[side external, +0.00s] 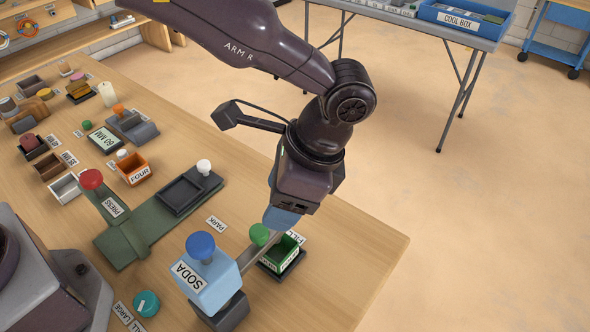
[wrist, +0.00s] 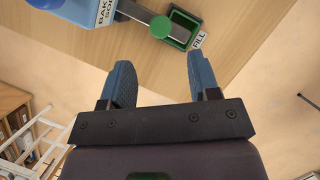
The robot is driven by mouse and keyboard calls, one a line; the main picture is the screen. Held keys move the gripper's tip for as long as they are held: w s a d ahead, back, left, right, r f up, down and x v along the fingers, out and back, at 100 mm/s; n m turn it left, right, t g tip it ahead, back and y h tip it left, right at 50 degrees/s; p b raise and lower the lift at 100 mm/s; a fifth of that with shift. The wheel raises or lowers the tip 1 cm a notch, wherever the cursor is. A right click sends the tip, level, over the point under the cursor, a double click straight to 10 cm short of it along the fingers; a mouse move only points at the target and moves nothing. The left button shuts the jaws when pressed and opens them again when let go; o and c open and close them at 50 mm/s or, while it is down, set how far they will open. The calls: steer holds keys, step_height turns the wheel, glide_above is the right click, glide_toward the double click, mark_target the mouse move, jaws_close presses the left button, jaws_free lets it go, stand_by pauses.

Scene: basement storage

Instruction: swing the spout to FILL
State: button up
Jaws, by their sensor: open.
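The blue SODA dispenser (side external: 208,276) with a blue knob stands on a dark base near the table's front. Its grey spout (side external: 248,257) carries a green knob (side external: 259,234) and points toward the green box (side external: 280,258). In the wrist view the spout (wrist: 136,12) reaches the green box (wrist: 179,23), its tip seeming to lie over it. The FILL label (wrist: 199,40) is beside the box; the PARK label (side external: 216,223) lies to the left. My gripper (wrist: 163,82) is open and empty, the green knob (wrist: 161,27) beyond its fingertips. In the side view my gripper (side external: 282,218) is just right of the knob.
A green press base (side external: 150,232) with a red knob (side external: 91,179) and a dark tray lies left. A teal knob (side external: 146,303) is near the front. Small boxes, including an orange FOUR box (side external: 134,167), stand farther left. The table's right end is clear.

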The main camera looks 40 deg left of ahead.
steer(key=v, duration=0.5)
steer(key=shift+d+r, duration=0.1)
steer(key=shift+r, duration=0.15)
steer(key=s+a+r+n+t+h, duration=0.1)
steer(key=s+a+r+n+t, duration=0.1)
steer(key=a, duration=0.7)
steer(key=s+a+r+n+t+h, duration=0.1)
steer(key=s+a+r+n+t, duration=0.2)
steer(key=s+a+r+n, duration=0.2)
steer(key=s+a+r+n+t+h, duration=0.1)
steer(key=s+a+r+n+t, duration=0.2)
steer(key=s+a, duration=0.5)
steer(key=a+r+n, duration=0.1)
steer(key=a+r, duration=0.1)
steer(key=a, duration=0.2)
steer(key=shift+a+h, duration=0.3)
steer(key=shift+a, duration=0.1)
